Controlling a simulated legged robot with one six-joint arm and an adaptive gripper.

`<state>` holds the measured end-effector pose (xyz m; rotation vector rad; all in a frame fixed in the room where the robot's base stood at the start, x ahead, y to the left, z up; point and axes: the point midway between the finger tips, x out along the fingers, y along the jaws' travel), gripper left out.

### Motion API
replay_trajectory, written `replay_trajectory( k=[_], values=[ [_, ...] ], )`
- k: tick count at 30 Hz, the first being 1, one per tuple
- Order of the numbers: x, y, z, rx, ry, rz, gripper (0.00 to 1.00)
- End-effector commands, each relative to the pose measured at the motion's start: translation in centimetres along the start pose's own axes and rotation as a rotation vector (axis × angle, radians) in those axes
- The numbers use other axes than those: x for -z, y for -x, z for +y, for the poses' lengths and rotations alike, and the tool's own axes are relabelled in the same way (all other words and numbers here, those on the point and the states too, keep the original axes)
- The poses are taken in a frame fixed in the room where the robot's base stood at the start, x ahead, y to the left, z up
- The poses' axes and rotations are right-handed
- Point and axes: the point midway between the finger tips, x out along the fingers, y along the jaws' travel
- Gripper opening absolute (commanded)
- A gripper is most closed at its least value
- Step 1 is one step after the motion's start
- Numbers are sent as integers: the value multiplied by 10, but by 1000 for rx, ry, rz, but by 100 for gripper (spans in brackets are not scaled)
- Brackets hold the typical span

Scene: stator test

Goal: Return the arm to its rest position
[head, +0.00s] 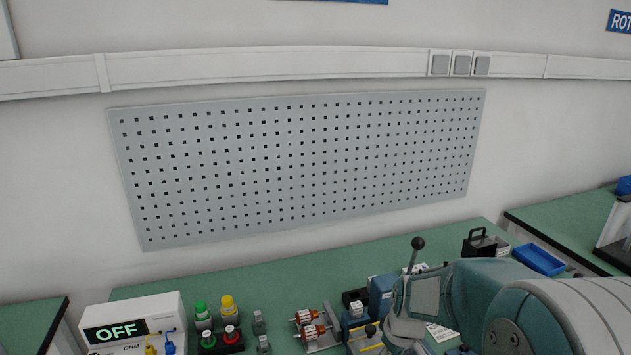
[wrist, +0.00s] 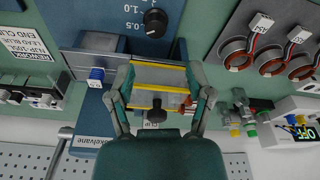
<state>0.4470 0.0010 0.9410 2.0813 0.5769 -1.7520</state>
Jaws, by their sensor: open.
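My gripper (head: 412,308) shows at the lower right in the head view, at the end of my teal arm, above the green bench. In the wrist view my gripper (wrist: 162,82) has its two fingers spread wide apart, with nothing held between them.
A black-knobbed lever (head: 417,244) rises close to my gripper. Copper-wound parts (head: 310,332), a white meter reading OFF (head: 160,310) and coloured terminals (head: 228,303) stand on the bench. A blue tray (head: 539,259) lies behind my arm. A pegboard (head: 300,160) hangs on the wall.

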Motion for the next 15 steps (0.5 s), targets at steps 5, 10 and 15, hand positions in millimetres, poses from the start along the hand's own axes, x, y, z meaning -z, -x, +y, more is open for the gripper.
replay_trajectory(
  k=[5,10,15],
  values=[
    [-15,59,-17,-46,-92,59,67],
    [-37,103,-35,-82,-187,110,67],
    [-64,140,-55,-115,-284,167,67]
  ],
)
